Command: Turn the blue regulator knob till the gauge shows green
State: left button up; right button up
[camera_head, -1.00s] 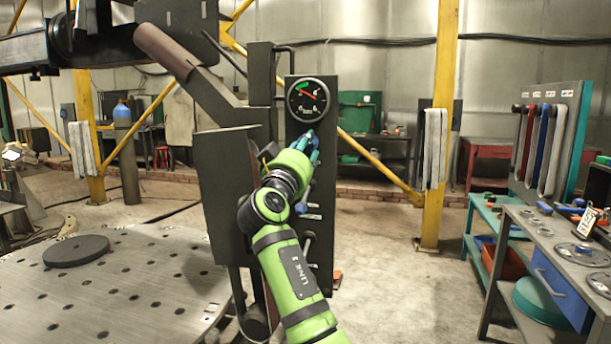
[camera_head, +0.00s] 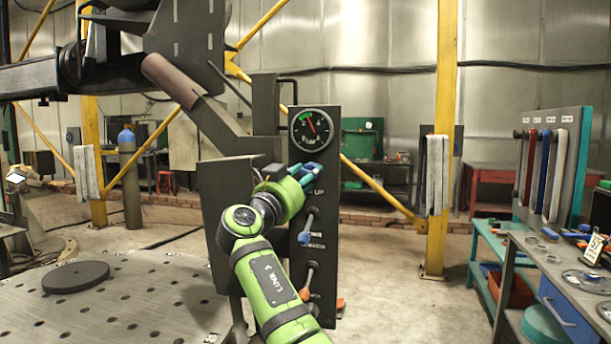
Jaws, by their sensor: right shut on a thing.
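The round black gauge (camera_head: 311,128) is at the top of the dark control panel (camera_head: 325,215). Its red needle is steep, leaning up and left, with its tip close to the short green band at the upper left of the dial. I cannot tell whether the tip lies inside the band. The blue regulator knob (camera_head: 314,167) sits just below the gauge, mostly hidden by my right gripper (camera_head: 305,173), whose fingers are shut around it. My green right arm comes up from the bottom of the picture. My left gripper is not in view.
Levers (camera_head: 308,227) stick out of the panel below the knob, close to my right forearm. A perforated round table (camera_head: 130,305) with a dark disc (camera_head: 76,277) is at the left. A workbench (camera_head: 530,260) is at the right. The floor between panel and workbench is clear.

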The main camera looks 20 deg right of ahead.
jog(key=shift+r, duration=0.5)
jog(key=o, duration=1)
jog(key=shift+o, duration=0.5)
jog(key=shift+f, duration=0.2)
jog(key=shift+f, duration=0.1)
jog(key=v, duration=1.2)
